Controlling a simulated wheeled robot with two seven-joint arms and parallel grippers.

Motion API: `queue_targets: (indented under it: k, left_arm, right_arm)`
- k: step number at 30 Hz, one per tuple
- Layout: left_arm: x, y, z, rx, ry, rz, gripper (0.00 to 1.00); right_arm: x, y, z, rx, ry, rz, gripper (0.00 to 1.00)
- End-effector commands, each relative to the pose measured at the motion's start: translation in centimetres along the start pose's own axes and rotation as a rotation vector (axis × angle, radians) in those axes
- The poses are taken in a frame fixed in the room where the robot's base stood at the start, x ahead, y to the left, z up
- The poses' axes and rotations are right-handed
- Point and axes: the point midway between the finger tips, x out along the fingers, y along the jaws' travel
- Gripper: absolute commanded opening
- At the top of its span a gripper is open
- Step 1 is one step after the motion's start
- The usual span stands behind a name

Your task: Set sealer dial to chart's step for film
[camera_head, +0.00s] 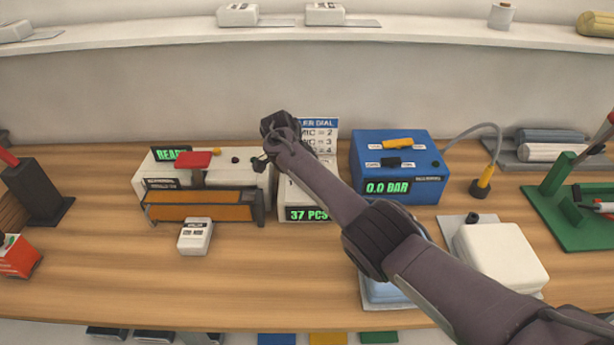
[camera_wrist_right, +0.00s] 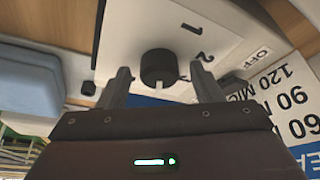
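The white sealer (camera_head: 232,178) stands left of centre, with a red handle (camera_head: 194,159) and a green display that seems to read READY. In the right wrist view its black dial (camera_wrist_right: 156,64) has a white pointer mark toward the bottom of the picture; numbers 1 and 2 show beside it. My right gripper (camera_wrist_right: 162,78) is open, its fingers on either side of the dial, with gaps visible. In the head view the right gripper (camera_head: 264,155) is over the sealer's right end. The chart (camera_head: 322,133) is partly hidden by my arm; the wrist view shows 60, 90 and 120 MIC rows (camera_wrist_right: 290,100). My left gripper is out of view.
A small white labelled unit (camera_head: 195,237) lies before the sealer. A counter reading 37 PCS (camera_head: 308,214) is under my forearm. A blue 0.0 BAR box (camera_head: 398,165) stands to the right. A white block (camera_head: 500,255) lies at the front right.

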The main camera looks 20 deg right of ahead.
Motion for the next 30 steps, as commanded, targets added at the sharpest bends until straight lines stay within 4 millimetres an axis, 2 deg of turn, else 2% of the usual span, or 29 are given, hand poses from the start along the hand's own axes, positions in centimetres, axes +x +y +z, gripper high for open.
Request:
queue_targets:
  k: [7, 18, 21, 30]
  left_arm:
    - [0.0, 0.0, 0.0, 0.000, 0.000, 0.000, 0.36]
    - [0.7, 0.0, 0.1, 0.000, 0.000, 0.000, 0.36]
    - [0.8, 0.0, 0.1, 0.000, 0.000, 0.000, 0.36]
    - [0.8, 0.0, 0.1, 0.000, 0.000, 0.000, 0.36]
  right_arm:
    - [-0.6, -0.1, -0.1, 0.000, 0.001, -0.001, 0.59]
    - [-6.4, -0.1, 0.0, 0.001, 0.002, -0.003, 0.59]
    - [-7.3, -0.1, 0.0, 0.000, 0.001, 0.000, 0.59]
    - [-7.8, 0.0, 0.0, 0.000, 0.000, 0.000, 0.59]
